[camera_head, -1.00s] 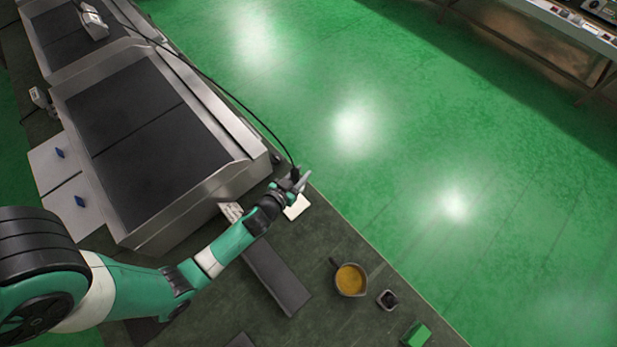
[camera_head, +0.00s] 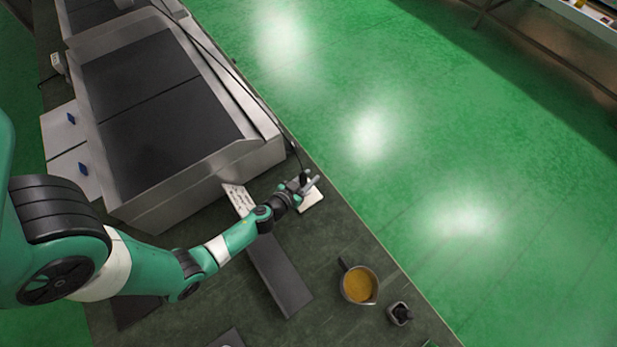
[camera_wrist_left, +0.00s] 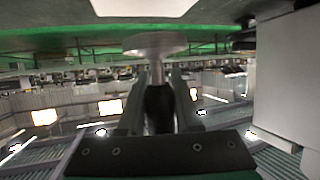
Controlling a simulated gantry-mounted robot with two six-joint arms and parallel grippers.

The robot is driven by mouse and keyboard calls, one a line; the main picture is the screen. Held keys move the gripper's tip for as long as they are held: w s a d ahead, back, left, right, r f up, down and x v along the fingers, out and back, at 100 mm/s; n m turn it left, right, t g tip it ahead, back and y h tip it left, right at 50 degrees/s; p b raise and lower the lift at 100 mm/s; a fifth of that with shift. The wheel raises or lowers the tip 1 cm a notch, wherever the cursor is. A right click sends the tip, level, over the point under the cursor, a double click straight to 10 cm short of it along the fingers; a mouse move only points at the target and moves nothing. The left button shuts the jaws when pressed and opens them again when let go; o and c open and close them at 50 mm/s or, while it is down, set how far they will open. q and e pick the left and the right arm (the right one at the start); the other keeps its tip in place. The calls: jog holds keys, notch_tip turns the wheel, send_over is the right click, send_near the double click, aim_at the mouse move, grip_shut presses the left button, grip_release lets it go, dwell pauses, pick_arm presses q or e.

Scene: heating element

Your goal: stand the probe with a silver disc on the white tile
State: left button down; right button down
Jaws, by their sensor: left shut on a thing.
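My left gripper (camera_head: 307,185) is at the end of the green arm, above or at the white tile (camera_head: 314,199), and hides part of it. In the left wrist view, my left gripper (camera_wrist_left: 156,105) is shut on the black handle of the probe. The probe's silver disc (camera_wrist_left: 155,44) points away from the palm towards the tile, whose pale surface (camera_wrist_left: 143,6) shows at the top edge. I cannot tell whether the disc touches the tile. In the head view the probe is mostly hidden by the fingers. My right gripper is not in view.
A large steel griddle (camera_head: 170,120) stands left of the tile, with a black cable (camera_head: 245,85) along its edge. A dark flat bar (camera_head: 278,278) lies below the arm. A pan of yellow liquid (camera_head: 358,285) and a small dark container (camera_head: 400,313) stand lower right.

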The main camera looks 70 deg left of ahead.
pick_arm(q)
notch_tip(320, 180, down, 4)
jog(key=b, duration=0.3)
jog(key=shift+r, duration=0.25)
jog(key=shift+f, duration=0.15)
jog(key=c, duration=0.6)
grip_release()
